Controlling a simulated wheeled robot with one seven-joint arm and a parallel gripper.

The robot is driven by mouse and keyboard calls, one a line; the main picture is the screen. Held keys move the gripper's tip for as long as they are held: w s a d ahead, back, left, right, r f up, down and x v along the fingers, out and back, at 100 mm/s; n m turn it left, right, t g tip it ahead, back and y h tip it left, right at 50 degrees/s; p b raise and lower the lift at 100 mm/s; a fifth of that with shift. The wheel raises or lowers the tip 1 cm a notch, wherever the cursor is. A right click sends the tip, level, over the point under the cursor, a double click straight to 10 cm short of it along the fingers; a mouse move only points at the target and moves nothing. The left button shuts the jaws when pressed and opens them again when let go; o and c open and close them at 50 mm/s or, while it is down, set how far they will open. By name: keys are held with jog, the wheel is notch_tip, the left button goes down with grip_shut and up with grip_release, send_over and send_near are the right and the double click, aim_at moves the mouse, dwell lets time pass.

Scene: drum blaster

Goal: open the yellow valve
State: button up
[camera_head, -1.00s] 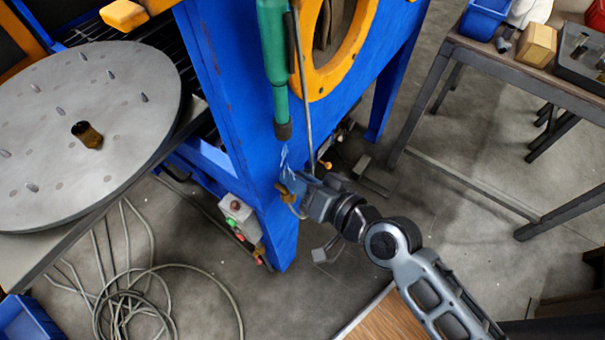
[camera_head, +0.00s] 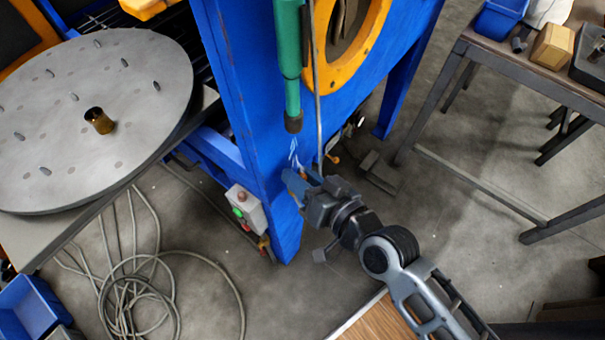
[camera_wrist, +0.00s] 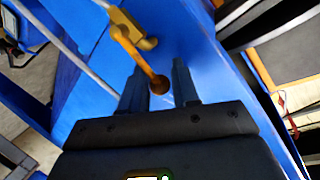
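The yellow valve (camera_wrist: 138,52) is on the blue machine frame (camera_wrist: 190,35). In the wrist view its lever reaches down from a yellow body to a rounded brown end. My gripper (camera_wrist: 160,75) has its two fingers apart, with the lever's end between them; contact with either finger cannot be made out. In the head view my gripper (camera_head: 297,183) is at the lower part of the blue machine post and covers most of the valve.
A green cylinder (camera_head: 287,60) and a thin rod hang just above my gripper. A grey control box (camera_head: 246,208) is to its left. A round metal turntable (camera_head: 95,120) is at left, with coiled cables (camera_head: 140,290) below.

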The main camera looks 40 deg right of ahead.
jog(key=o, duration=0.3)
jog(key=shift+o, duration=0.2)
jog(key=v, duration=0.7)
jog(key=shift+s+b, duration=0.4)
jog(key=shift+b, duration=0.05)
jog(key=shift+r, duration=0.1)
